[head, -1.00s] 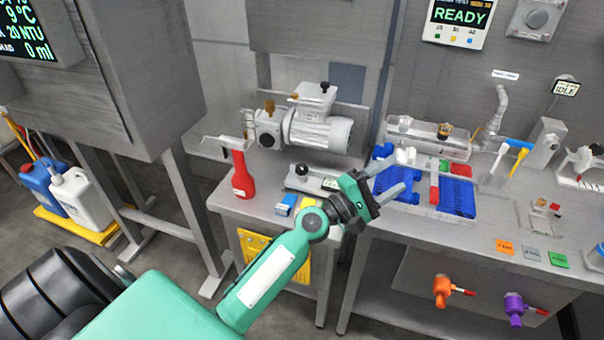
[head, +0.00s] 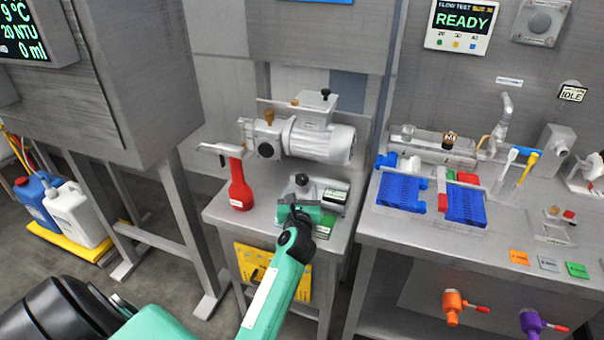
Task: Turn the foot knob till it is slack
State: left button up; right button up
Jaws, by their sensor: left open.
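A small grey fixture with a round black knob (head: 302,180) sits on the small left bench, in front of the pump motor (head: 322,140). I take this to be the foot knob. My right gripper is not in view.
A red bottle (head: 240,186) stands left of the fixture. The right bench carries blue racks (head: 402,190) and glassware. Orange (head: 453,305) and purple (head: 531,322) valves hang under its front. Jugs (head: 78,214) stand on a yellow tray at left.

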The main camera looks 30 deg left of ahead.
aim_at(302, 173)
pick_arm(q)
jog(key=x, duration=0.8)
jog(key=shift+w+a, duration=0.1)
jog(key=shift+w, duration=0.05)
jog(key=c, duration=1)
